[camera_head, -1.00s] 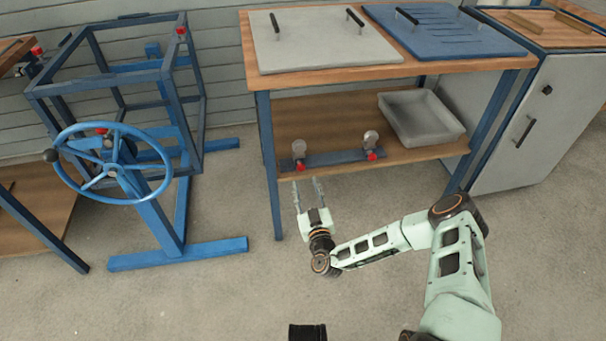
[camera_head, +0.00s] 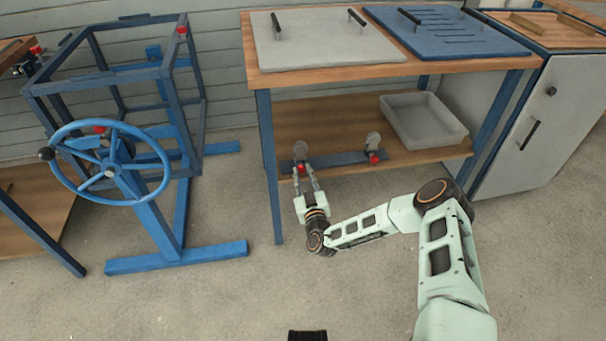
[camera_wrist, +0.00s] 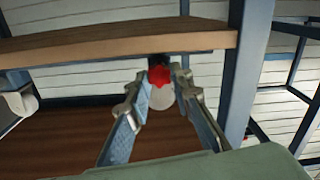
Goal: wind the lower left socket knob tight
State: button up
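The lower left socket knob (camera_head: 301,169) is a small red lobed knob on the left socket, at the front of the bench's lower shelf. In the wrist view the red knob (camera_wrist: 159,76) sits between the fingertips, with a pale round disc behind it. My gripper (camera_head: 304,174) points at the knob from the front, one finger on each side. In the wrist view my gripper (camera_wrist: 160,88) is open, with a gap between each fingertip and the knob. The fingers partly cover the knob in the head view.
A second socket with a red knob (camera_head: 374,159) stands to the right on the same blue bar (camera_head: 340,160). A grey tray (camera_head: 425,120) sits on the lower shelf. A blue bench leg (camera_head: 268,165) is close left of my gripper. A blue handwheel frame (camera_head: 165,215) stands farther left.

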grip_shut()
jog(key=shift+r+n+p, duration=0.1)
jog(key=shift+n+p, duration=0.8)
jog(key=shift+n, duration=0.4)
jog(key=shift+n+p, duration=0.9)
jog(key=shift+n, duration=0.8)
jog(key=o, duration=0.7)
grip_release()
jog(key=shift+c, duration=0.2)
